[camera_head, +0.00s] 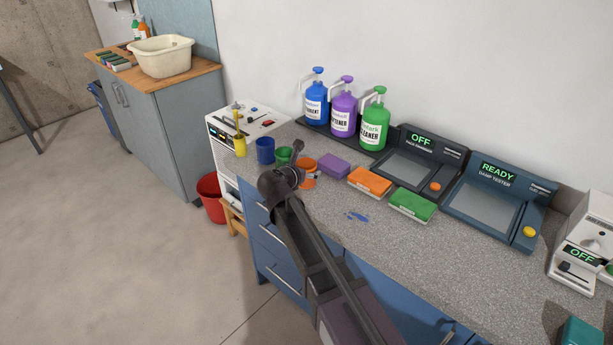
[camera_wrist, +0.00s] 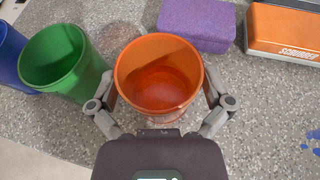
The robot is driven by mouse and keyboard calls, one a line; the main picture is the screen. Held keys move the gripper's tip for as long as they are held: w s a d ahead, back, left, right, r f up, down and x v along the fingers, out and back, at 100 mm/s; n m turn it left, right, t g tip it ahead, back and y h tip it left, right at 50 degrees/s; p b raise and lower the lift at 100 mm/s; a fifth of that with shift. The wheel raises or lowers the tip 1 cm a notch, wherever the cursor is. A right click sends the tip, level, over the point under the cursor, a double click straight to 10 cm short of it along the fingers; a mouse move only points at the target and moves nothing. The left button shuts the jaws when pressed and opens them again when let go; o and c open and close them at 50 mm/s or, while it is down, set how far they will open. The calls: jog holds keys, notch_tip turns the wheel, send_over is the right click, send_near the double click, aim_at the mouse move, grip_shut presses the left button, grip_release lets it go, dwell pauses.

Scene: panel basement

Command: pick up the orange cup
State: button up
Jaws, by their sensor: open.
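The orange cup (camera_head: 308,181) stands upright on the grey speckled counter, partly hidden by my arm in the head view. In the wrist view the orange cup (camera_wrist: 160,82) sits between the two spread fingers of my gripper (camera_wrist: 160,103). The fingers are open on either side of the cup's lower part. The cup looks empty inside. Whether the fingers touch it I cannot tell. In the head view my gripper (camera_head: 300,173) is at the cup, mostly hidden behind the arm.
A green cup (camera_wrist: 65,62) is close at the left, with a blue cup (camera_wrist: 12,52) beyond it.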

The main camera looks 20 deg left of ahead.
jog(key=c, duration=0.9)
jog(key=shift+r+p, duration=0.35)
jog(key=shift+p, duration=0.05)
jog(key=shift+r+p, duration=1.4)
jog(key=shift+r, duration=0.05)
jog(key=shift+s, duration=0.2)
jog(key=s+r+p, duration=0.1)
jog(key=s, duration=1.4)
jog(key=shift+s+d+r, duration=0.2)
jog(key=shift+s+d, duration=0.05)
jog(key=shift+d, duration=0.05)
